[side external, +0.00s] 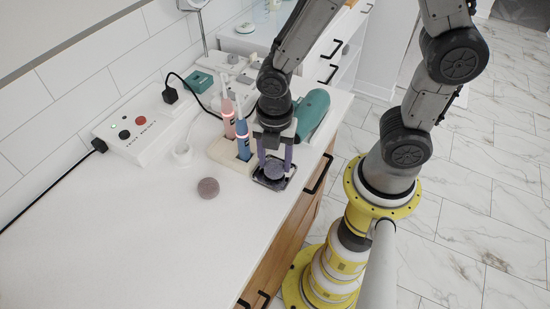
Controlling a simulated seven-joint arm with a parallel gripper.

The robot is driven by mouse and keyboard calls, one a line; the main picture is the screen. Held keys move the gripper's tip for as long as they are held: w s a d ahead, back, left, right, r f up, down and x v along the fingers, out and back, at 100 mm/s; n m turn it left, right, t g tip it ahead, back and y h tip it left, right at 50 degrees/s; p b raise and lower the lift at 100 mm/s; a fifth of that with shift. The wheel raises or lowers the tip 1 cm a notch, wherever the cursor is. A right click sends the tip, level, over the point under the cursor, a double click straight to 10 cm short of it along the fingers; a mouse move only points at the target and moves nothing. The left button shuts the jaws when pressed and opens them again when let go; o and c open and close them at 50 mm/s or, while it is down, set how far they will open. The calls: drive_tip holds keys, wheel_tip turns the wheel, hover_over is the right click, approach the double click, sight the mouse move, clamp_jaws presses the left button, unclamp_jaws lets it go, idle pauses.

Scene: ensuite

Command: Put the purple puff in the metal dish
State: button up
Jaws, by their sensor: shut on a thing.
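The purple puff (274,171) is between the fingers of my gripper (275,167), which is shut on it and points down. The metal dish (289,182), dark and square-cornered, lies on the white counter right under the puff. The puff is within the dish's outline, at or just above its bottom; I cannot tell whether it touches. The fingers hide part of the puff and of the dish's far side.
A mauve-grey round puff (208,188) lies on the counter to the left. A cream holder (228,154) with pink and blue electric toothbrushes stands close behind the dish. The counter's front left is clear.

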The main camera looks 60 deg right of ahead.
sight(275, 163)
drive_tip(key=shift+f, duration=0.15)
drive_tip(key=o, duration=1)
wheel_tip(275, 163, up, 12)
drive_tip(key=s+d+r+m+t, duration=0.2)
drive_tip(key=m, duration=0.5)
drive_tip(key=s+d+r+m+t, duration=0.1)
drive_tip(key=s+d+r+m, duration=0.1)
drive_tip(key=m, duration=0.5)
drive_tip(key=s+d+r+m+t, duration=0.2)
drive_tip(key=d+r+m, duration=0.1)
drive_tip(key=m, duration=0.4)
drive_tip(key=shift+s+d+r+t, duration=0.3)
drive_tip(key=shift+s, duration=0.05)
